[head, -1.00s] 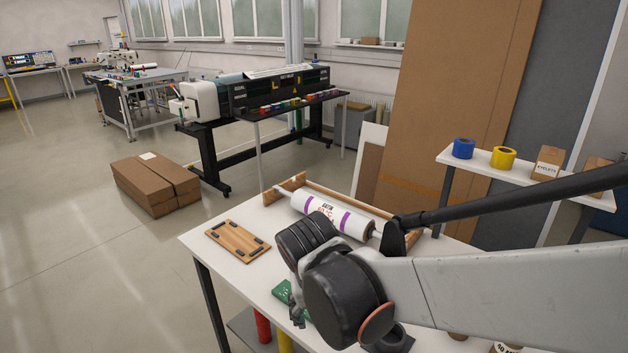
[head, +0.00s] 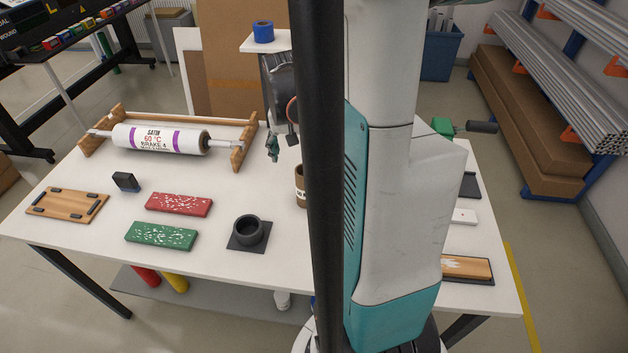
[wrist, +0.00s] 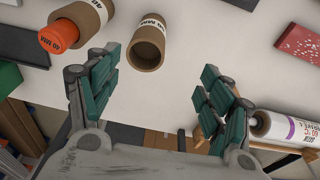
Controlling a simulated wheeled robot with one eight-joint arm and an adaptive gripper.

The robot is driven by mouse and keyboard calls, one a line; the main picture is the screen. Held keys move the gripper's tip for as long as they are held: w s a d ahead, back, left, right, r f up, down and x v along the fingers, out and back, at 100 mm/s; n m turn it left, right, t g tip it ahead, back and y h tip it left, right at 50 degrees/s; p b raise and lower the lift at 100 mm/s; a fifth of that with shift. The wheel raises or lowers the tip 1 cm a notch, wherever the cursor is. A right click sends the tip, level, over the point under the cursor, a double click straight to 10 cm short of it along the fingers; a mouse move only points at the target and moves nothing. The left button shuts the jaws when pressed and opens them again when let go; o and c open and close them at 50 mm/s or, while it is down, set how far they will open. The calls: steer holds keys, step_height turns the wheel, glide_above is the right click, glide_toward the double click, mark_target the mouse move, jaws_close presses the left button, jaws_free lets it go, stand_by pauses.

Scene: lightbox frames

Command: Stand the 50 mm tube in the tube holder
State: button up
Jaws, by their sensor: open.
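The tube holder, a black ring on a square plate (head: 249,232), stands empty at the front of the table in the head view. A brown cardboard tube (head: 300,188) stands right of it, partly hidden by my column. The wrist view shows an open, hollow cardboard tube (wrist: 148,50) with a white label too small to read. Beside it is another cardboard tube (wrist: 92,14) with an orange plug marked 40 MM (wrist: 60,36). I cannot tell surely which is the 50 mm tube. My gripper (wrist: 158,80) is open and empty, its teal fingers apart near the hollow tube.
A red board (head: 179,204) and a green board (head: 161,235) lie left of the holder. A small black block (head: 126,181) and wooden board (head: 67,204) are farther left. A white roll (head: 160,139) rests on a wooden rack behind. My column blocks the table's middle right.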

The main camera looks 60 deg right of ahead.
mark_target(306, 180)
steer(key=d+f+b, duration=0.1)
steer(key=f, duration=0.3)
steer(key=d+f+b, duration=0.1)
steer(key=f+b, duration=0.1)
steer(key=f, duration=0.3)
steer(key=d+f+b, duration=0.1)
steer(key=d+f, duration=0.1)
steer(key=f, duration=0.3)
steer(key=shift+s+b, duration=0.15)
steer(key=shift+b, duration=0.15)
steer(key=shift+r, duration=0.1)
steer(key=shift+c, duration=0.3)
steer(key=c, duration=1.1)
